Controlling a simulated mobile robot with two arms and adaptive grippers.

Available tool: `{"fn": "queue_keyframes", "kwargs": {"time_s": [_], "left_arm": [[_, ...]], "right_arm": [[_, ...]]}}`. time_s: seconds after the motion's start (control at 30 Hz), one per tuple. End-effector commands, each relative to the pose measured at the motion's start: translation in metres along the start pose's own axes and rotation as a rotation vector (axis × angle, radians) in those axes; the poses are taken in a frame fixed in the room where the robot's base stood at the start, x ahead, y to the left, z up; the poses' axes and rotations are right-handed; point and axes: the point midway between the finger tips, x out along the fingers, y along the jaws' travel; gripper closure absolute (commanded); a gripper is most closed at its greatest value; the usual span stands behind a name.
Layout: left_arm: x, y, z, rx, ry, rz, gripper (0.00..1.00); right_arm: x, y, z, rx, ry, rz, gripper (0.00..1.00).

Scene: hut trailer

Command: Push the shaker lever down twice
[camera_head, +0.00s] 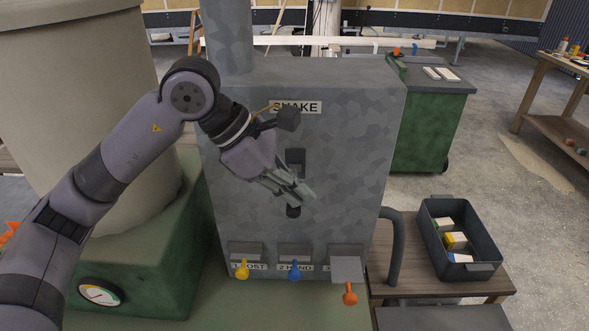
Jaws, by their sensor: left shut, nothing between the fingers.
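A grey metal cabinet (350,150) stands in the middle of the head view, with a SHAKE label (304,107) near its top. Below the label is a dark vertical slot (295,158) in the front face. A dark knob (293,212), which looks like the shaker lever's end, shows just below my fingers. My left gripper (305,195) is shut and empty, in front of the slot and just above the knob. It hides part of the slot and lever; I cannot tell whether it touches the knob. My right gripper is out of view.
Yellow (243,269), blue (294,271) and orange (349,293) handles stick out along the cabinet's lower front. A large beige drum (75,90) stands at left. A dark bin (468,269) with small boxes sits on a wooden table at right, beside a grey pipe (394,245).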

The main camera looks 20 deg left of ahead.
Motion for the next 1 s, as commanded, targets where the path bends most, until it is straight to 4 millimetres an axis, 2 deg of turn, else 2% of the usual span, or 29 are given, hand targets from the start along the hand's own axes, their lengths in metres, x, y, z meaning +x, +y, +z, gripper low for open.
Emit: {"fn": "queue_keyframes", "kwargs": {"time_s": [1.0], "left_arm": [[-0.044,0.031,0.031,-0.001,0.001,0.001,1.00]], "right_arm": [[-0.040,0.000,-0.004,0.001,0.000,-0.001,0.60]]}}
